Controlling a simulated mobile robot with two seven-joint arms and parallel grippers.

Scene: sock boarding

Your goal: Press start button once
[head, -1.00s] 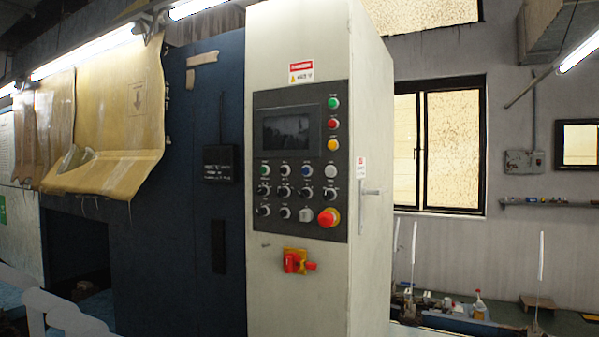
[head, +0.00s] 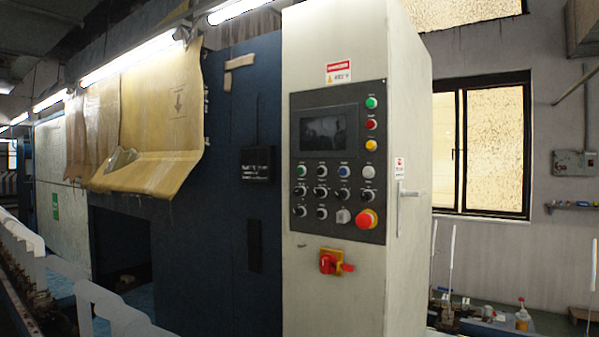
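A tall off-white control cabinet (head: 335,270) stands right of centre in the head view. Its dark control panel (head: 330,222) carries a small screen (head: 327,132) and rows of buttons and knobs. A green button (head: 371,103) is at the panel's upper right, above a red button (head: 370,124) and a yellow button (head: 371,145). Another green button (head: 301,170) is at the left of the row below the screen. Their labels are too small to read, so I cannot tell which is start. Neither of my grippers is in view.
A red mushroom knob (head: 367,219) sits at the panel's lower right. A red and yellow rotary switch (head: 333,262) sticks out below it. A door handle (head: 409,193) is on the cabinet's side. White rails (head: 85,290) run at the lower left. A dark blue machine adjoins the cabinet.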

